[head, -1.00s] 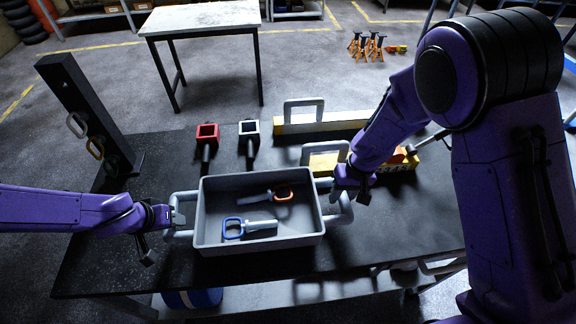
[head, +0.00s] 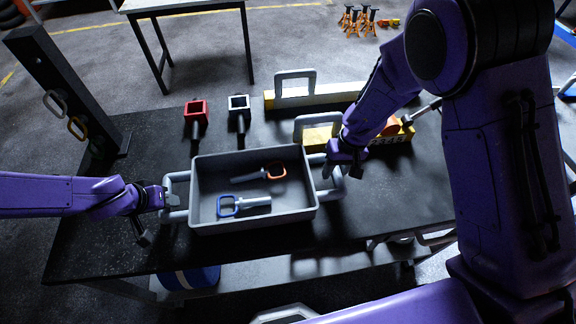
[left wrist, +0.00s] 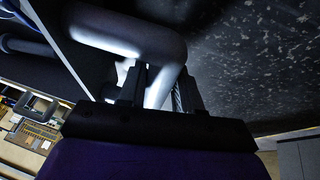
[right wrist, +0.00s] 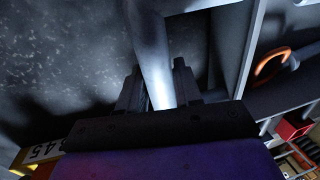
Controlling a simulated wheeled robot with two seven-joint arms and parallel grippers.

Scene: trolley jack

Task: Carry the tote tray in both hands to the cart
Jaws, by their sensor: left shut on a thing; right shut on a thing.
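The grey tote tray (head: 253,217) is at the black workbench, level, with side handles at its left and right ends. An orange-handled tool (head: 275,171) and a blue-handled tool (head: 230,206) lie inside it. My left gripper (head: 168,198) is shut on the left handle, whose thick grey tube (left wrist: 158,85) runs between the fingers in the left wrist view. My right gripper (head: 333,168) is shut on the right handle; its tube (right wrist: 158,82) fills the jaws in the right wrist view. I cannot tell whether the tray touches the bench. I cannot make out the cart.
On the black workbench (head: 95,230) behind the tray are a red square-headed piece (head: 196,110) and a white-headed one (head: 239,104). Yellow bars with grey handles (head: 295,95) stand at back right. A dark post with hooks (head: 45,75) rises at left. A light-topped table (head: 180,4) stands beyond.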

